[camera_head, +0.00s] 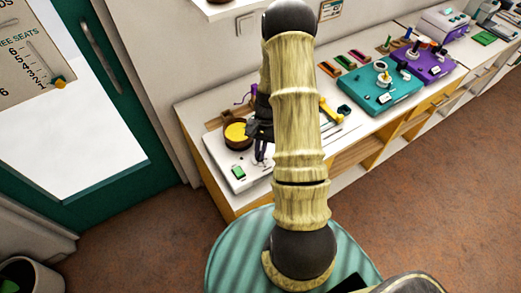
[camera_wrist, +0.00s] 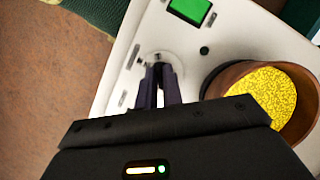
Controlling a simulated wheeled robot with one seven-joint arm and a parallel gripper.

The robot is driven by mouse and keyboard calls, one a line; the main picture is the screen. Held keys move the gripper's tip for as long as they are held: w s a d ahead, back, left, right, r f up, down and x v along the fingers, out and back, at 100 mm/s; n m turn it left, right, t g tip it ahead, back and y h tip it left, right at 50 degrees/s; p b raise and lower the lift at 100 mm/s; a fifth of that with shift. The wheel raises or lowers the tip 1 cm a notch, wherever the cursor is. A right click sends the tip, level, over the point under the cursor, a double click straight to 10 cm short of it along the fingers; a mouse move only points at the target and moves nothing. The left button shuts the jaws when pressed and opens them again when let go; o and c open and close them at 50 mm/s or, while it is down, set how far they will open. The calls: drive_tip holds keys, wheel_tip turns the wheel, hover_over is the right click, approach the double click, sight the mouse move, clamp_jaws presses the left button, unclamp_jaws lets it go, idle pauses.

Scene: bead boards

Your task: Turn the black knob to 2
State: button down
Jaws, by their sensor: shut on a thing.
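A white board (camera_head: 222,157) lies on the left end of the low cabinet; it fills much of the wrist view (camera_wrist: 112,92). In the wrist view a round pale dial (camera_wrist: 176,58) with small dark marks around it is on the board. My gripper (camera_wrist: 158,72) reaches down onto this dial, its two dark fingers close together and shut on the black knob at its middle. The fingers hide most of the knob, and I cannot read which number it points to. In the head view my gripper (camera_head: 261,152) is over the board, partly behind my arm.
A brown round bowl of yellow beads (camera_head: 237,133) stands close beside the fingers, also in the wrist view (camera_wrist: 262,90). A green screen (camera_wrist: 190,10) and small black button (camera_wrist: 204,50) are near the dial. Teal (camera_head: 378,98) and purple (camera_head: 432,66) boards stand farther right.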

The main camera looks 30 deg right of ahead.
drive_tip(key=shift+w, duration=0.1)
idle(0.3)
drive_tip(key=c, duration=1.5)
unclamp_jaws()
drive_tip(key=shift+c, duration=0.2)
drive_tip(key=shift+r, duration=0.15)
drive_tip(key=b+v, duration=0.2)
drive_tip(key=v, duration=1.5)
